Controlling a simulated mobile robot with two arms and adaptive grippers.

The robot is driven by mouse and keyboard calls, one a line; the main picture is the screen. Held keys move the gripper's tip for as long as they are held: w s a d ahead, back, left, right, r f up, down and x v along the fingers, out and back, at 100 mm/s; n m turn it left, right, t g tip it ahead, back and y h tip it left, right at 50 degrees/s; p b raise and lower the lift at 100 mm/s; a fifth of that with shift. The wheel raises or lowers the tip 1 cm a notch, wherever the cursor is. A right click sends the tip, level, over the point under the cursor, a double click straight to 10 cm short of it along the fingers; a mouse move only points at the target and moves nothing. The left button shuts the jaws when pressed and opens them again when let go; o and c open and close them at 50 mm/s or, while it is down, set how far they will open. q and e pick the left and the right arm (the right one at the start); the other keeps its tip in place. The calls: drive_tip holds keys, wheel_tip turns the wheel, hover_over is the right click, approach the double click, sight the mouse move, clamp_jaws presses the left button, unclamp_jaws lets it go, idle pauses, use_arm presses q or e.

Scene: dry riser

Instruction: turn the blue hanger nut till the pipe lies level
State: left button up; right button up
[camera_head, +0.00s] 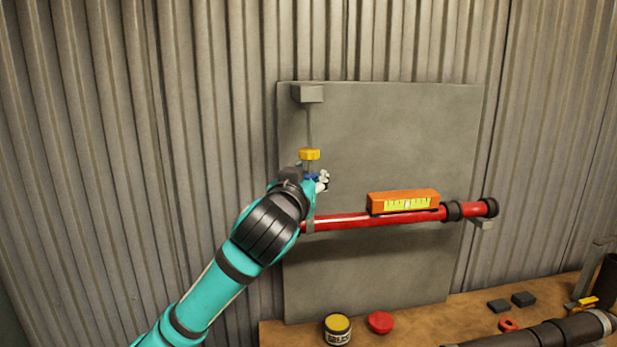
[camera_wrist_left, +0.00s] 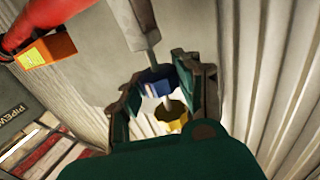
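The red pipe (camera_head: 342,221) runs across the grey panel, its left end in a hanger on a rod and its right end on a bracket. An orange spirit level (camera_head: 403,201) with a yellow scale sits on it; the bubble is too small to read surely. The blue hanger nut (camera_head: 311,177) is on the rod, below a yellow nut (camera_head: 309,154), partly hidden by my left gripper (camera_head: 318,181). In the left wrist view, the left gripper's fingers (camera_wrist_left: 160,86) flank the blue nut (camera_wrist_left: 157,80); whether both press on it is unclear. My right gripper is out of view.
A wooden bench (camera_head: 450,321) below holds a yellow-topped tin (camera_head: 337,329), a red cap (camera_head: 380,322), dark blocks (camera_head: 511,302) and a dark pipe (camera_head: 550,337). The rod's grey mount (camera_head: 307,93) is above the nuts.

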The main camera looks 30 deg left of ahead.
use_arm(q)
drive_tip(key=o, duration=0.5)
drive_tip(key=v, duration=0.7)
drive_tip(key=shift+s, duration=0.25)
drive_tip(key=shift+f, duration=0.1)
